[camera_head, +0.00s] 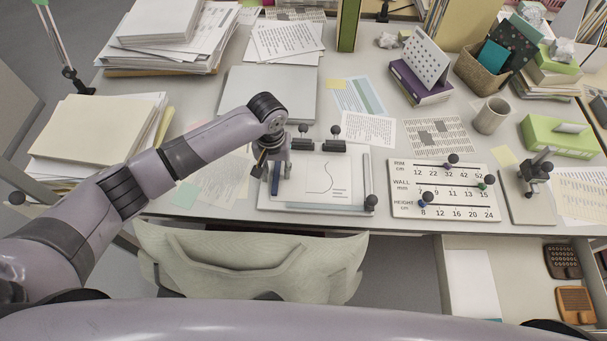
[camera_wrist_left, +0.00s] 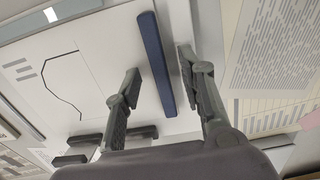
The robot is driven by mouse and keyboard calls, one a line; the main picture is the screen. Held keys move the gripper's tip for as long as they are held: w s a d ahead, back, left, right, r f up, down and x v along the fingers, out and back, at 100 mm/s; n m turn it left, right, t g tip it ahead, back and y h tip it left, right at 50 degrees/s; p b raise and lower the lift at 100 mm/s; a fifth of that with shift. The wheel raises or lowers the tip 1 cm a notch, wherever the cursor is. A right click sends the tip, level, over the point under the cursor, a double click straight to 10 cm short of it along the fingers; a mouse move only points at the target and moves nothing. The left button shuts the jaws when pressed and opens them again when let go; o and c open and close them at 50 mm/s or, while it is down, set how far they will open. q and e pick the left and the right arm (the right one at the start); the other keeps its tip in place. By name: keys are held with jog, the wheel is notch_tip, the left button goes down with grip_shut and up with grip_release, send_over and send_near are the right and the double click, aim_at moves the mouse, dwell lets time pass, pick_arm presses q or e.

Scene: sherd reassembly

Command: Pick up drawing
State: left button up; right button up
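The drawing (camera_head: 325,178) is a white sheet with a dark curved profile line, lying on a pale board (camera_head: 355,207) at the desk's front edge. It also shows at the left of the left wrist view (camera_wrist_left: 75,75). A dark blue bar (camera_wrist_left: 152,50) lies along the sheet's left side; it also shows in the head view (camera_head: 276,178). My left gripper (camera_head: 274,168) is over that bar. In the left wrist view its fingers (camera_wrist_left: 159,65) are apart, one on each side of the bar. Contact cannot be told. My right gripper is not in view.
Black clamps (camera_head: 320,146) with knobs stand behind the drawing. A slider board (camera_head: 445,190) marked RIM, WALL and HEIGHT lies to its right. A chair (camera_head: 250,260) stands in front of the desk. Papers and a closed laptop-like slab (camera_head: 290,85) lie behind.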

pick_arm(q)
jog(key=shift+f, duration=0.35)
jog(key=shift+c, duration=0.3)
grip_shut()
